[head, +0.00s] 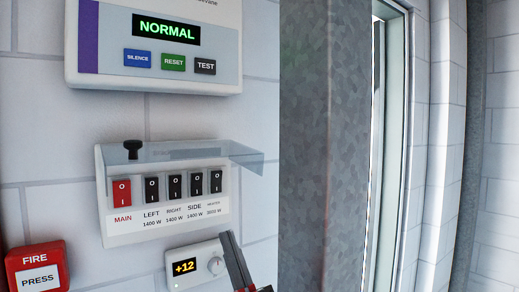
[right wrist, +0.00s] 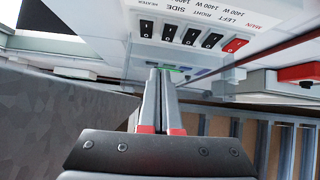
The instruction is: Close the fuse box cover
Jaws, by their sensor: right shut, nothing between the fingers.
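The white fuse box (head: 223,208) hangs on the wall in the head view, with one red MAIN switch and several black switches. Its clear bluish cover (head: 195,153) is raised and sticks out from the upper part of the box, leaving the switches exposed. A black knob (head: 132,149) shows at the cover's left. My right gripper (head: 229,238) is below and right of the box, shut and empty, apart from the cover. In the right wrist view its fingertips (right wrist: 167,72) point toward the wall near the switch row. My left gripper is not in view.
A panel reading NORMAL (head: 170,80) is above the fuse box. A small dial unit reading +12 (head: 184,267) is just below it, beside my right gripper. A red FIRE button box (head: 37,267) is at lower left. A grey pillar (head: 320,150) stands right of the box.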

